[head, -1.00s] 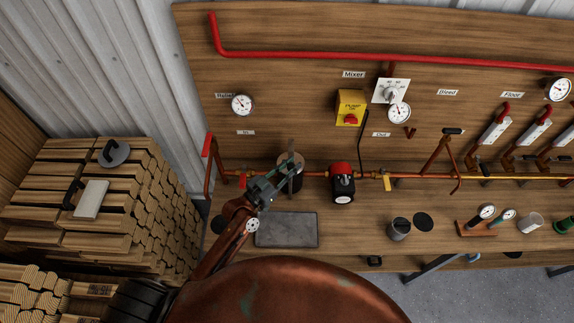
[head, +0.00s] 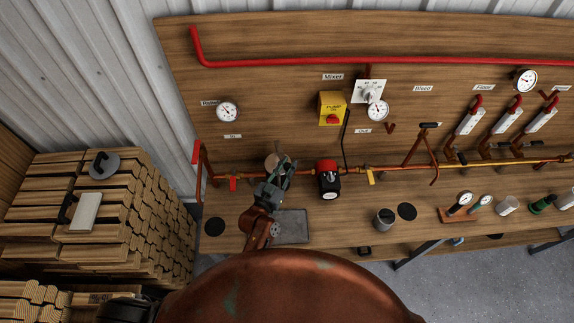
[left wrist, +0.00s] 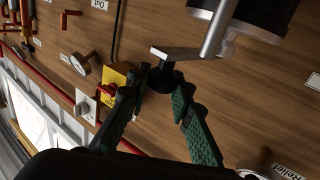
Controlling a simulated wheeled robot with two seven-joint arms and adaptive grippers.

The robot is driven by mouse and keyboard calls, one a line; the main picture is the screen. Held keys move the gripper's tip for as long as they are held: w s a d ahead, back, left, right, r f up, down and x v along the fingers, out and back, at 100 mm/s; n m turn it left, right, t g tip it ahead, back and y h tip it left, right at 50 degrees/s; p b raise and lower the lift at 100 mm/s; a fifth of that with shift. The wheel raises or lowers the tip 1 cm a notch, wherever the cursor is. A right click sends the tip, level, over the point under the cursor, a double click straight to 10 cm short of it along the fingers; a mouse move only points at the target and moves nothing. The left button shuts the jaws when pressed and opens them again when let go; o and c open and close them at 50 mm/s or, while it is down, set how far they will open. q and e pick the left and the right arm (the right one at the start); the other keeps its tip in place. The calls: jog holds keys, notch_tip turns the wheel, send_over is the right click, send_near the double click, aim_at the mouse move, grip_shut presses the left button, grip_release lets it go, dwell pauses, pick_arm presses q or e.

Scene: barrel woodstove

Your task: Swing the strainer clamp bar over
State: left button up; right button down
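The strainer is mostly hidden behind my left gripper (head: 281,168) in the head view; only a pale round part (head: 272,161) shows. In the left wrist view the strainer (left wrist: 262,16) is a dark cylinder at the top, cut off by the frame. A grey metal clamp bar (left wrist: 188,53) sticks out beside it, with a dark piece at its end. My left gripper (left wrist: 161,88) is open, its two green-padded fingers apart on either side of the bar's end. Contact with the bar cannot be told. My right gripper is not in view.
A red-topped pump (head: 328,180) sits on the copper pipe just right of the gripper. A red valve handle (head: 233,184) is to its left. A grey tray (head: 292,227) lies on the bench below. A yellow switch box (head: 332,108) is on the board behind.

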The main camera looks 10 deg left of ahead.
pick_arm(q)
jog(key=o, duration=0.5)
jog(key=v, duration=1.2)
jog(key=shift+c, duration=0.5)
